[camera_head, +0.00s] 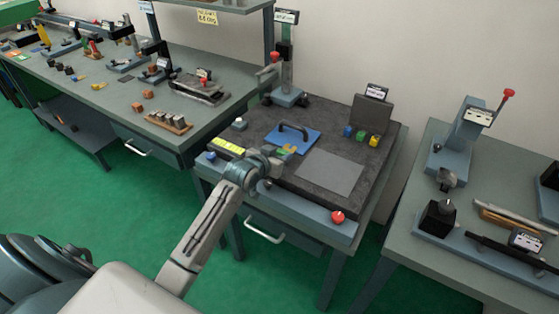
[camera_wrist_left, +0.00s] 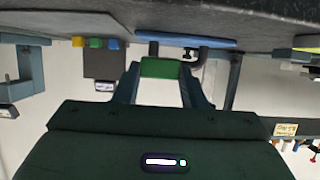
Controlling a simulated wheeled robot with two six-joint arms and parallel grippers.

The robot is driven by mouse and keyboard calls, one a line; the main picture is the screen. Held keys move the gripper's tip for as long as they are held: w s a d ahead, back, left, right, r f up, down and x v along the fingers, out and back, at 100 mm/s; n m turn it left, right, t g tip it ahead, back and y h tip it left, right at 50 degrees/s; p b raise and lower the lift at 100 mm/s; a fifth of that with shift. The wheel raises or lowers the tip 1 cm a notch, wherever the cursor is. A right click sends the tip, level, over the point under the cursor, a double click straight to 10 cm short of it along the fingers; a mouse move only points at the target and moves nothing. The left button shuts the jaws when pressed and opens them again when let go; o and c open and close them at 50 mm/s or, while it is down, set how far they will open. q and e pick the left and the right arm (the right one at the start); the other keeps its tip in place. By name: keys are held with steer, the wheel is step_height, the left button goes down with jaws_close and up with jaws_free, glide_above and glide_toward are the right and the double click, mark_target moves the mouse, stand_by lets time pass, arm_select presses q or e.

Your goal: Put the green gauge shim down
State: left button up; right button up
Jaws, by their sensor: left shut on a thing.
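My left gripper (camera_head: 275,158) is over the near left part of the dark stone plate (camera_head: 273,117). It is shut on the green gauge shim (camera_wrist_left: 160,68), which sits between both fingers in the left wrist view. In the head view the shim (camera_head: 284,150) is small and partly hidden by the gripper. The wrist view is upside down, and a gap shows between the shim and the stone surface (camera_wrist_left: 100,12). My right gripper is in neither view.
A blue plate with a black handle (camera_head: 304,143) lies just behind the gripper. A bare grey square pad (camera_head: 330,172) is to the right. Blue, green and yellow blocks (camera_head: 361,136) stand at the back right by a grey upright. A red knob (camera_head: 338,216) is on the front edge.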

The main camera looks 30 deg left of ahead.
arm_select(q)
steer(key=shift+f+p, duration=0.55)
steer(key=shift+f, duration=1.2)
steer(key=shift+f, duration=0.2)
steer(key=o, duration=1.1)
steer(key=shift+r, duration=0.1)
steer(key=shift+c, duration=0.2)
steer(key=shift+r, duration=0.1)
